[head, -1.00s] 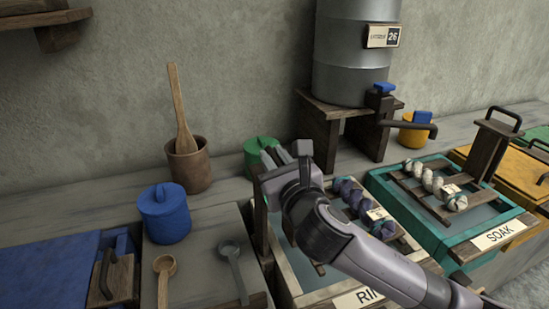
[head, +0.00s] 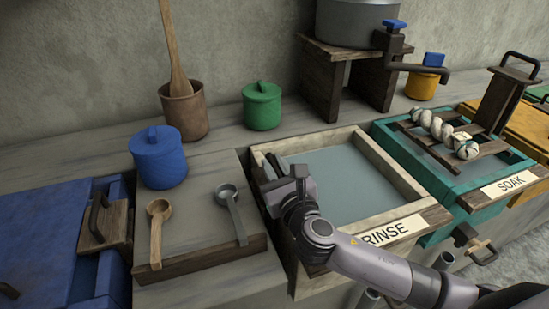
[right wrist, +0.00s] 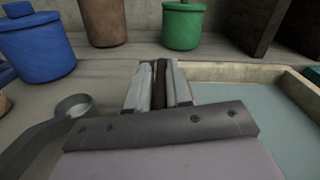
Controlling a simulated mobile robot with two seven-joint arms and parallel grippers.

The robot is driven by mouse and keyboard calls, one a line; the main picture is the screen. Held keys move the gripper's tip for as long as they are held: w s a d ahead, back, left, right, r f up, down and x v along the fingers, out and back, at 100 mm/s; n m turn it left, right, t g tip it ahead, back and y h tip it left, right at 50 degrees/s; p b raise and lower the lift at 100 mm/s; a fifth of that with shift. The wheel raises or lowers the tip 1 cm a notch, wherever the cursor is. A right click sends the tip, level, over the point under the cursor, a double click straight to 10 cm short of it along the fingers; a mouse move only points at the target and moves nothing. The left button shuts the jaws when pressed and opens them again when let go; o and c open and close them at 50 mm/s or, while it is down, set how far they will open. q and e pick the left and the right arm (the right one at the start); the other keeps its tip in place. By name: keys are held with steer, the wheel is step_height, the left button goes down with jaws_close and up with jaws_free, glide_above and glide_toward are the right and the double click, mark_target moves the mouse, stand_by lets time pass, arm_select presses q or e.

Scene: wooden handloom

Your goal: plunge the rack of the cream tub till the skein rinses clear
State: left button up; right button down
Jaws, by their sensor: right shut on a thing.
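The cream tub (head: 392,172) carries a RINSE sign (head: 393,231) on its front and holds flat grey-blue water (head: 345,185). It also shows at the right of the right wrist view (right wrist: 235,73). My right gripper (head: 272,168) is at the tub's left side, low near the rim. In the right wrist view it (right wrist: 159,85) is shut on a narrow dark brown piece (right wrist: 159,75), which looks like the rack's handle. The rack's slats and its blue skein are not visible; the water surface hides what is below. My left gripper is not in view.
A teal SOAK tub (head: 398,150) with a pale skein (head: 445,133) on its rack stands to the right. A green pot (head: 262,107), a blue pot (head: 160,158) and two scoops lie left and behind. A tap (head: 393,40) overhangs the back right.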

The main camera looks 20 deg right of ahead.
steer(key=shift+d+f, duration=0.25)
steer(key=shift+f, duration=0.35)
steer(key=c, duration=1.1)
jaws_free()
steer(key=shift+d, duration=0.1)
steer(key=shift+r, duration=0.1)
steer(key=shift+s, duration=0.25)
steer(key=shift+s+p, duration=0.4)
steer(key=shift+s, duration=3)
